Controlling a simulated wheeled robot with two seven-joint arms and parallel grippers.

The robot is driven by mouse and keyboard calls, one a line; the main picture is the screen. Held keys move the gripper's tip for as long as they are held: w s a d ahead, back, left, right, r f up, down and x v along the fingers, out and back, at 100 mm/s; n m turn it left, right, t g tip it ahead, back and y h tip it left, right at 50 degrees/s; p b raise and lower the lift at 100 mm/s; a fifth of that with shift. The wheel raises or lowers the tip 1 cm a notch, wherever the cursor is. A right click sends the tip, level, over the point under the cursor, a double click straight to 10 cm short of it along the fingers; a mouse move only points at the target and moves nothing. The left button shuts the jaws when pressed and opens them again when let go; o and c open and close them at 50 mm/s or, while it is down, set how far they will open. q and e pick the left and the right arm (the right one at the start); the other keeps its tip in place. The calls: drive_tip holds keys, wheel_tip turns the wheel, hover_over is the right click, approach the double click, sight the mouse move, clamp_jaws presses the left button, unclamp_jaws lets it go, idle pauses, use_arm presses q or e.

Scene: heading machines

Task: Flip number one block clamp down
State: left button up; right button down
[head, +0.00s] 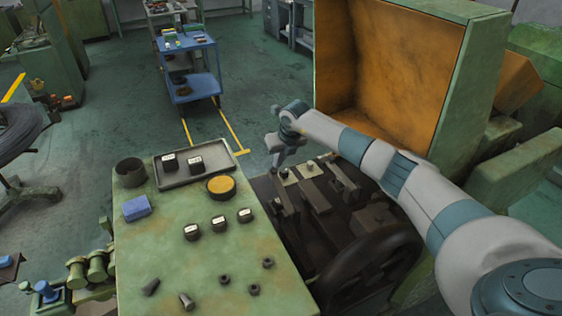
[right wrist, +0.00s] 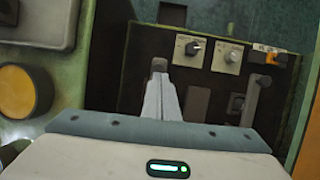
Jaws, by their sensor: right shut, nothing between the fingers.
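My right gripper (head: 277,163) reaches in from the right over the dark machine bed, fingers pointing down. In the right wrist view its fingers (right wrist: 161,92) are together and empty. A small dark knob-like end (right wrist: 159,65) shows right at the fingertips; I cannot tell whether they touch it. Upright bar-shaped clamp parts (head: 283,197) stand in the bed just below the gripper; one bar (right wrist: 250,100) also shows in the right wrist view. I cannot read which clamp is number one. My left gripper is not in view.
A green bench top (head: 205,260) left of the bed holds a grey tray (head: 172,183), a blue block (head: 137,207) and several small black blocks. A dark handwheel (head: 370,268) stands in front. An open orange-lined cover (head: 390,75) rises behind my right arm.

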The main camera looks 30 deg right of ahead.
sight(274, 169)
drive_tip(key=shift+b+x, duration=0.65)
drive_tip(key=shift+x, duration=0.6)
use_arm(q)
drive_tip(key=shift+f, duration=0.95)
